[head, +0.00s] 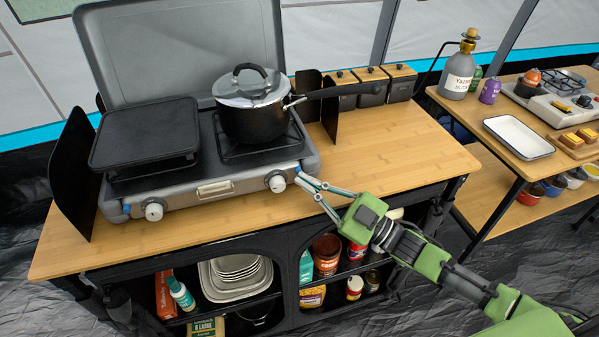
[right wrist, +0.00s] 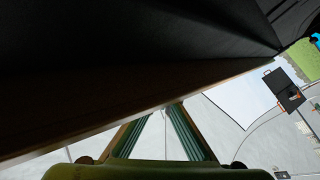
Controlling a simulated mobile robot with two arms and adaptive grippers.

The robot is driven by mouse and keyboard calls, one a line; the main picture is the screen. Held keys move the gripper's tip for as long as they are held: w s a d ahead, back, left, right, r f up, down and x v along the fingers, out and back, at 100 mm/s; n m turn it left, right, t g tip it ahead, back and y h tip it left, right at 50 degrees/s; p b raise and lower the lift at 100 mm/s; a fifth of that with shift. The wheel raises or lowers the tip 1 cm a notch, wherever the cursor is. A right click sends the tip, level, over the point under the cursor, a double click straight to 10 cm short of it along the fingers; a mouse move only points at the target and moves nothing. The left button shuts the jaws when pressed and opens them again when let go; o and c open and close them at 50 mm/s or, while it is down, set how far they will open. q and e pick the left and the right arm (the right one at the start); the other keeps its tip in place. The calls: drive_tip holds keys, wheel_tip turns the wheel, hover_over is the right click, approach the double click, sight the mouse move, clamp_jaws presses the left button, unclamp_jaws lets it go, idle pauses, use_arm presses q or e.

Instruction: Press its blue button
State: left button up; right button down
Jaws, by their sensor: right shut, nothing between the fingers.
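A grey camping stove (head: 215,190) stands on the wooden counter with its lid up. A small blue button (head: 127,209) shows at the left end of its front, beside the left white knob. A second bit of blue (head: 298,169) shows at the right front corner, beside the right knob (head: 277,183). My right gripper (head: 300,178) is shut and empty, its tips right at that corner blue part. Whether they touch it I cannot tell. In the right wrist view the closed fingers (right wrist: 162,115) show below a dark surface, and no button is visible. My left gripper is not in view.
A black pot (head: 254,122) with a lid sits on the right burner, its handle reaching right. A black griddle (head: 147,131) covers the left burner. Dark windscreen panels (head: 71,172) flank the stove. The counter (head: 405,150) is clear on the right.

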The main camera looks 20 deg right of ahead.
drive_tip(key=shift+w, duration=0.4)
idle(0.6)
drive_tip(key=shift+s, duration=0.1)
drive_tip(key=shift+s+p, duration=0.35)
drive_tip(key=shift+s, duration=0.4)
drive_tip(key=shift+s+p, duration=0.35)
drive_tip(key=shift+s, duration=0.1)
drive_tip(key=s+p, duration=0.2)
drive_tip(key=s, duration=0.2)
idle(0.6)
